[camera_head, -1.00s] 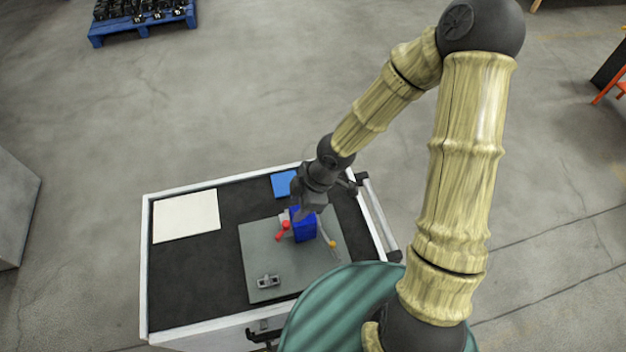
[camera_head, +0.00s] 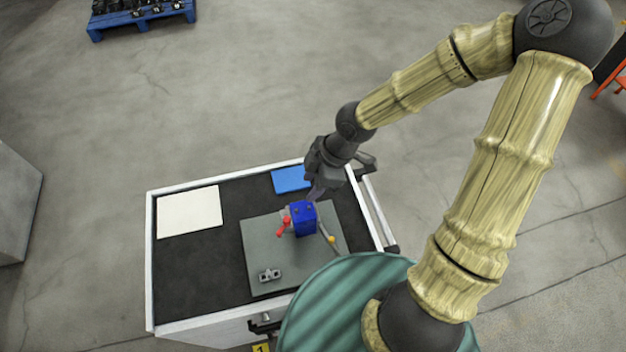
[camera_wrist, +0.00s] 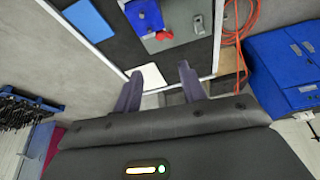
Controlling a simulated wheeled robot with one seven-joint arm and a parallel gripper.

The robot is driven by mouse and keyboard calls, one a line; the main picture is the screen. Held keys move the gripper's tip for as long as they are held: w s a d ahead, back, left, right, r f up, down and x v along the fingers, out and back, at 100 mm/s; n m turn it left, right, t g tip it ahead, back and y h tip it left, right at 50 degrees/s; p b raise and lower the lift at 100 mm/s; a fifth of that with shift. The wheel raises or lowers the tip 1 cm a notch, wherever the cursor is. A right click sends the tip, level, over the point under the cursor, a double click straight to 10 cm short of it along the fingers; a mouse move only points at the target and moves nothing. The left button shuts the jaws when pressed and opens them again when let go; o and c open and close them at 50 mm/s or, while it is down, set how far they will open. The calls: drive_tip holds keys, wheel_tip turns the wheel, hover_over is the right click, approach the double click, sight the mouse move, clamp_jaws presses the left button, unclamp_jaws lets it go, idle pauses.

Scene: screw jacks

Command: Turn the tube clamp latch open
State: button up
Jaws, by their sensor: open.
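A blue block (camera_head: 303,219) stands upright on a grey plate (camera_head: 262,242) on the cart top. A red handle (camera_head: 284,226) sticks out at its left, and a thin lever with a yellow knob (camera_head: 332,239) is at its right. A small grey metal clamp-like part (camera_head: 270,275) sits near the plate's front left. I cannot tell which part is the tube clamp latch. My gripper (camera_head: 314,194) is open and empty, just behind the block's top in the head view. In the wrist view my gripper (camera_wrist: 160,88) shows spread fingers; the block (camera_wrist: 145,14) and red handle (camera_wrist: 163,36) are ahead.
The dark cart top has a raised white rim (camera_head: 150,262). A white sheet (camera_head: 190,211) lies at the left and a blue pad (camera_head: 290,180) at the back. A cart handle (camera_head: 378,212) runs along the right side. The dark surface between sheet and plate is clear.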

drive_tip(key=shift+d+f, duration=0.15)
drive_tip(key=c, duration=0.6)
drive_tip(key=d+m, duration=0.1)
drive_tip(key=d+f+m+h+b, duration=0.1)
drive_tip(key=s+d+f+m+h+b, duration=0.1)
drive_tip(key=shift+d+f+m, duration=0.15)
drive_tip(key=shift+d+m, duration=0.15)
drive_tip(key=shift+d, duration=0.05)
clamp_jaws()
drive_tip(key=d+r+m+t+h+b, duration=0.1)
drive_tip(key=d+r+m+b, duration=0.1)
drive_tip(key=d+m, duration=0.3)
drive_tip(key=s+d+r+m+t+h+b, duration=0.1)
drive_tip(key=d+m, duration=0.4)
drive_tip(key=m, duration=0.5)
drive_tip(key=shift+s+d+r+m+t+h+b, duration=0.15)
drive_tip(key=shift+s+r+m+t+h+b, duration=0.25)
drive_tip(key=shift+r+b, duration=0.5)
drive_tip(key=shift+w+f, duration=0.15)
drive_tip(key=shift+w, duration=0.05)
